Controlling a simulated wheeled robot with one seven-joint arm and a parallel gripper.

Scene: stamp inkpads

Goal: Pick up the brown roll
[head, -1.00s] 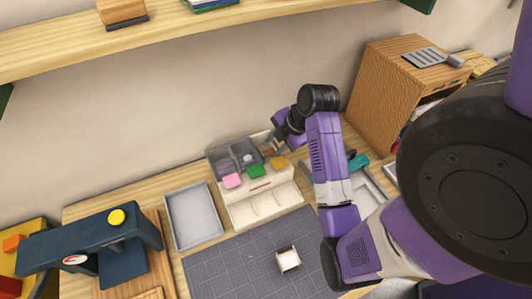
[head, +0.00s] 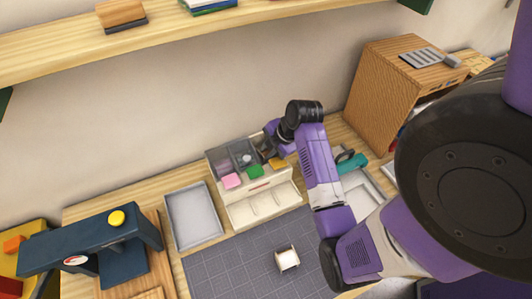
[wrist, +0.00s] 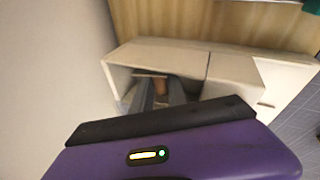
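The brown roll (wrist: 159,87) shows as a small brown patch inside a compartment of the white organizer (wrist: 135,54) in the wrist view. The two grey fingers of my gripper (wrist: 161,94) reach down into that compartment and stand apart, one on each side of the brown patch. I cannot make out contact with it. In the head view my gripper (head: 271,145) is at the back right of the organizer (head: 243,213), and its body hides the roll there.
A wooden cabinet (head: 383,88) stands to the right, and a shelf (head: 60,55) runs above.

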